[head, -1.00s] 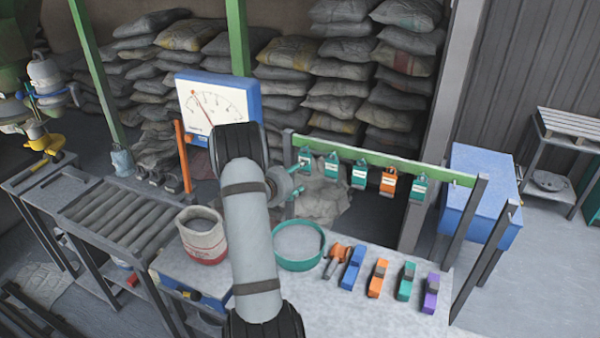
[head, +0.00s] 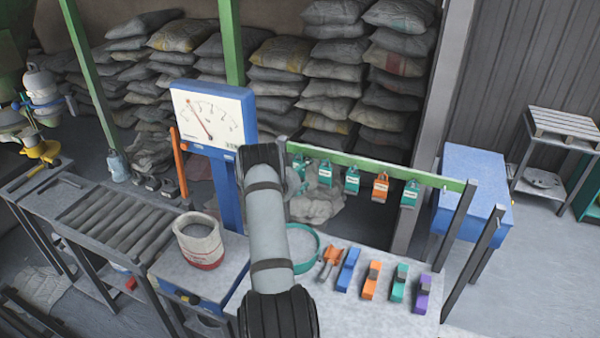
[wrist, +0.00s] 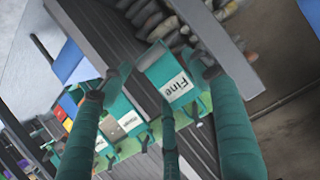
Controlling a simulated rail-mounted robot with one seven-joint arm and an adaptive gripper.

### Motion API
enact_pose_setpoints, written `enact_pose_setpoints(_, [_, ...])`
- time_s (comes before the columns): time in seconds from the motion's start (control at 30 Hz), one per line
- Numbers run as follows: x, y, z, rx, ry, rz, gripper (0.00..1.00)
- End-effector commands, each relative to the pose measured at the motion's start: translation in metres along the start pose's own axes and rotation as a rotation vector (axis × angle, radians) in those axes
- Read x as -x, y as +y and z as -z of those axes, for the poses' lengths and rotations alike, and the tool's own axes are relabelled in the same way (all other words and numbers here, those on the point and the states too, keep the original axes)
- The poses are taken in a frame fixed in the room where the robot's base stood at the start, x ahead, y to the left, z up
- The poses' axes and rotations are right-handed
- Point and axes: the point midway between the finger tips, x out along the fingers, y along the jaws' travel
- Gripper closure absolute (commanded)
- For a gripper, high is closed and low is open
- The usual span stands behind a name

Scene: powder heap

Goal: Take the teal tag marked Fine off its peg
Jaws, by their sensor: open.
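The teal tag marked Fine (wrist: 179,88) hangs close in front of my gripper (wrist: 162,77) in the wrist view, its white label readable and turned on its side. My teal fingers are open, spread to both sides of the tag, with another finger low in front of it. I cannot tell whether any finger touches it. My gripper is mostly hidden behind my arm there.
More teal tags (head: 325,172) and an orange tag (head: 381,187) hang to the right on the rail. Below are a teal-rimmed round pan (head: 304,262), a scoop (head: 330,260) and several coloured blocks (head: 348,270). A dial scale (head: 212,115) and a powder bucket (head: 198,240) stand left.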

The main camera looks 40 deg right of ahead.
Motion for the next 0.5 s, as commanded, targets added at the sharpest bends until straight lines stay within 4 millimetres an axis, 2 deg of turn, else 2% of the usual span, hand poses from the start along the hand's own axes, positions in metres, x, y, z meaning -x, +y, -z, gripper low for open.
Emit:
enact_pose_setpoints(0.13, [0.0001, -0.0002, -0.0001, 0.000, 0.000, 0.000, 0.39])
enact_pose_setpoints(0.5, [0.0004, -0.0003, 0.0000, 0.000, 0.000, 0.000, 0.60])
